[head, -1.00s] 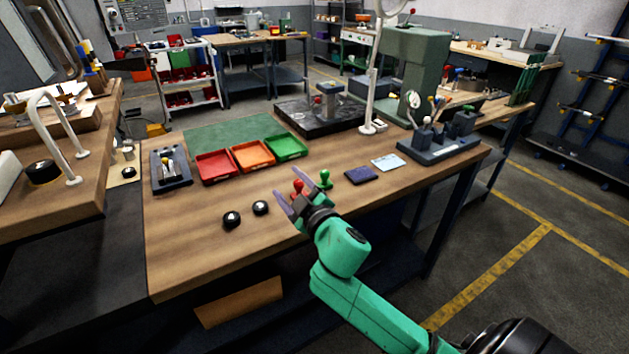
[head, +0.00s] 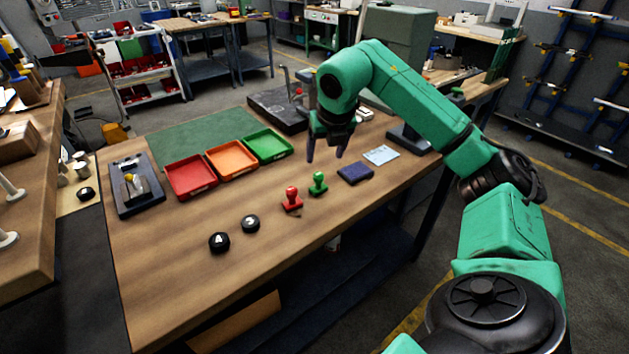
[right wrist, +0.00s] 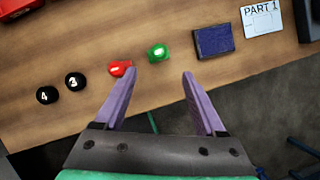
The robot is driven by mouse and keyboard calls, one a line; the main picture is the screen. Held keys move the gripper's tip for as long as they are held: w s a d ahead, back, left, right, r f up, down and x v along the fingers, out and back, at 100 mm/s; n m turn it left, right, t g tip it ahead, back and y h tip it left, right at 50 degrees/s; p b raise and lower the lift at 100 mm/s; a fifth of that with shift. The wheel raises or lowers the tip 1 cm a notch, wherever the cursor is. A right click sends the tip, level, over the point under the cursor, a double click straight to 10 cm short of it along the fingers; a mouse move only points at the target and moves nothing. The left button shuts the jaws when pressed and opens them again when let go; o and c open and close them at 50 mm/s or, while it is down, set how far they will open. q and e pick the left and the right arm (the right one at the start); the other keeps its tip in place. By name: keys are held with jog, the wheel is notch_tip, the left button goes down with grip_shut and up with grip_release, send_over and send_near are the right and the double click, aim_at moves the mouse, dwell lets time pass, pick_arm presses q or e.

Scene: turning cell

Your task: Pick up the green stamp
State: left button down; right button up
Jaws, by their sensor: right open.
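The green stamp (head: 318,183) stands upright on the wooden table, just right of the red stamp (head: 291,199). My right gripper (head: 326,157) is open and empty, its purple fingers pointing down above the table. In the head view it shows just above and behind the green stamp, not touching it. In the right wrist view the green stamp (right wrist: 158,52) lies just past the gap between the fingertips (right wrist: 159,75). The red stamp (right wrist: 120,68) is close to the left fingertip in that view. My left gripper is not in view.
A dark blue pad (head: 355,173) and a white card (head: 381,155) lie right of the stamps. Two black round pieces (head: 219,242) (head: 250,223) lie left. Red (head: 191,194), orange (head: 250,172) and green (head: 287,158) trays stand behind. The table front is clear.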

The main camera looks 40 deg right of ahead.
aim_at(319, 175)
jog(key=p+x, duration=0.1)
jog(key=x, duration=0.5)
jog(key=shift+a+f+p, duration=0.15)
jog(key=shift+p, duration=0.15)
jog(key=p+x, duration=0.2)
jog(key=x, duration=0.4)
jog(key=shift+f+p, duration=0.1)
jog(key=shift+p, duration=0.25)
jog(key=shift+w+f, duration=0.1)
jog(key=shift+f, duration=0.1)
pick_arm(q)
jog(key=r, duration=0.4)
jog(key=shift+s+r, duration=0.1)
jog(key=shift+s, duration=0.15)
pick_arm(e)
jog(key=shift+r, duration=0.1)
jog(key=c, duration=1)
